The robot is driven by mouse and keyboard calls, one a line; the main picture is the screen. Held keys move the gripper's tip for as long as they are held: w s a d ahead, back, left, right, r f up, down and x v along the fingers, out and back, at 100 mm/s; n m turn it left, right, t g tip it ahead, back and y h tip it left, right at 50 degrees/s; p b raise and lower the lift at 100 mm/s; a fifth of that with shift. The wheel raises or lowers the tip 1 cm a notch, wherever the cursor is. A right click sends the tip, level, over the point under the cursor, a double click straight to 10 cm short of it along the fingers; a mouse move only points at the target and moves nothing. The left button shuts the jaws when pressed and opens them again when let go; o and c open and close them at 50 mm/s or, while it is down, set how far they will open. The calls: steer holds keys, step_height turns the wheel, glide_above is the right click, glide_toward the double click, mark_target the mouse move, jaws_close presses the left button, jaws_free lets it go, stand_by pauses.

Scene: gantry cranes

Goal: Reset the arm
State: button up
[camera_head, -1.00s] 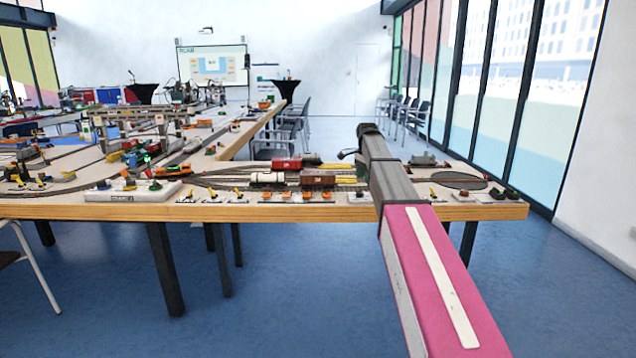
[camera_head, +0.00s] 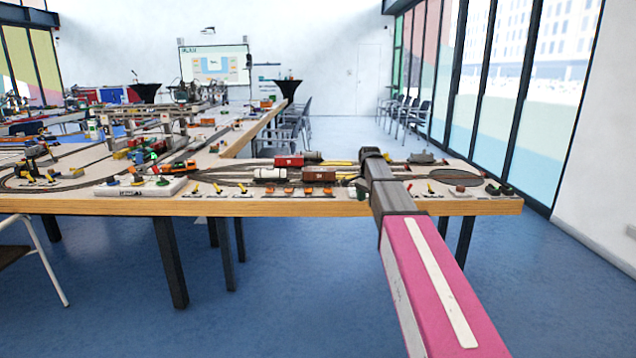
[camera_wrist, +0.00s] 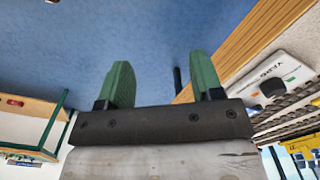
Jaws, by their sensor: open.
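My gripper shows in the wrist view (camera_wrist: 163,85), where its two green fingers stand apart with nothing between them. Blue floor lies beyond the fingers. In the head view my arm, with a pink section and a dark grey end, reaches forward over the front edge of the model railway table (camera_head: 300,207).
A white and a brown wagon (camera_head: 318,175) stand on tracks left of my arm. A gantry crane (camera_head: 140,117) stands farther back. A chair (camera_head: 30,250) is at the left. Floor in front is clear.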

steer(key=s+f+n, duration=0.5)
steer(key=s+f, duration=0.8)
steer(key=s, duration=0.3)
steer(key=s+f+n, duration=0.6)
steer(key=s+f, duration=0.7)
steer(key=s, duration=0.3)
steer(key=shift+s+n, duration=0.2)
steer(key=shift+n, duration=0.1)
